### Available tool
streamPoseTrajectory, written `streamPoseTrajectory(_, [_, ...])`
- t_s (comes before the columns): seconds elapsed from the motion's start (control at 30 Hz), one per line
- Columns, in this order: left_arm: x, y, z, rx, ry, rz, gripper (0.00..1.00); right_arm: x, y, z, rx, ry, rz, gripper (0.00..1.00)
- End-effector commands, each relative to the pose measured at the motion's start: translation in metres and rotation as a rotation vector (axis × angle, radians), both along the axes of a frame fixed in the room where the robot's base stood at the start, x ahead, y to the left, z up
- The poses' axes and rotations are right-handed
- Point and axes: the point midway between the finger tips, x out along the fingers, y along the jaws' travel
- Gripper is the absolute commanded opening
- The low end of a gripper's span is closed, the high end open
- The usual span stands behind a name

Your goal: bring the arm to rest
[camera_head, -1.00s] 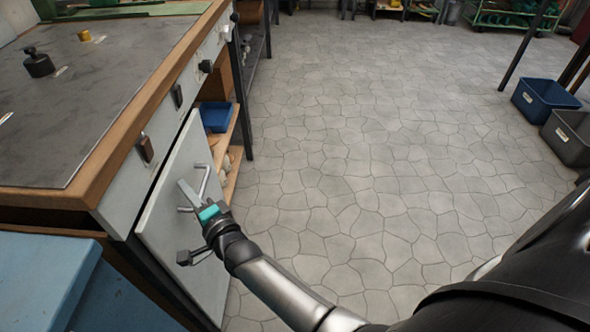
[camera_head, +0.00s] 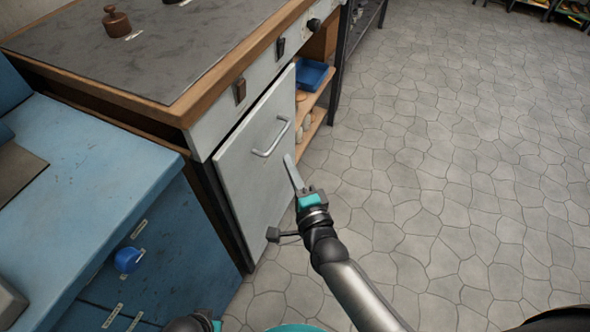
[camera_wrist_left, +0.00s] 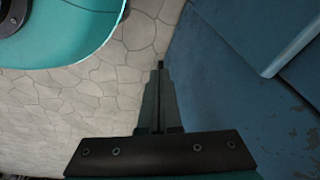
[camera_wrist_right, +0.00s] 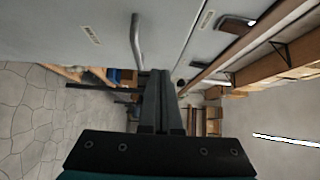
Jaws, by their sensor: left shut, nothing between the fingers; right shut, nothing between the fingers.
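My right gripper (camera_head: 292,172) is shut and empty. In the head view it shows in front of the light grey cabinet door, just below and right of the door's bar handle (camera_head: 271,138); whether it touches the door I cannot tell. In the right wrist view its fingers (camera_wrist_right: 162,85) are together, with the handle (camera_wrist_right: 136,40) close by. My left gripper shows in the left wrist view with its fingers (camera_wrist_left: 159,80) shut and empty, over the floor beside a blue surface (camera_wrist_left: 230,80). In the head view only a part of my left arm shows at the bottom edge.
The cabinet door (camera_head: 250,170) stands under a wood-edged workbench (camera_head: 185,108) and beside open shelves with a blue tray (camera_head: 314,74). A blue drawer cabinet (camera_head: 100,150) with a round blue knob (camera_head: 128,260) stands at left. The stone floor (camera_head: 450,180) at right is clear.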

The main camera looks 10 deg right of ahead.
Motion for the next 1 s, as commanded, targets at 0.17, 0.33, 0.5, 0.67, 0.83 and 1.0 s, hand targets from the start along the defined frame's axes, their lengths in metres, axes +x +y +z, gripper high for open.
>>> streamPoseTrajectory(0.17, [-0.005, 0.004, -0.008, 0.005, 0.002, -0.001, 0.00, -0.017, -0.004, 0.000, -0.001, 0.001, -0.001, 0.00])
streamPoseTrajectory(0.33, [-0.006, 0.005, -0.011, 0.006, 0.001, -0.002, 0.00, -0.022, -0.005, 0.000, 0.000, 0.001, -0.001, 0.00])
streamPoseTrajectory(0.5, [-0.006, 0.005, -0.012, 0.006, 0.001, -0.002, 0.00, -0.023, -0.005, -0.001, 0.000, 0.000, -0.001, 0.00])
streamPoseTrajectory(0.67, [-0.009, 0.008, -0.015, 0.009, 0.004, -0.003, 0.00, -0.027, -0.008, -0.019, -0.082, 0.041, 0.011, 0.00])
streamPoseTrajectory(0.83, [-0.024, 0.018, -0.027, 0.021, 0.010, -0.005, 0.00, -0.060, -0.027, -0.102, -0.461, 0.228, 0.106, 0.00])
streamPoseTrajectory(1.0, [-0.047, 0.034, -0.041, 0.034, 0.015, -0.006, 0.00, -0.135, -0.069, -0.200, -0.926, 0.473, 0.327, 0.00])
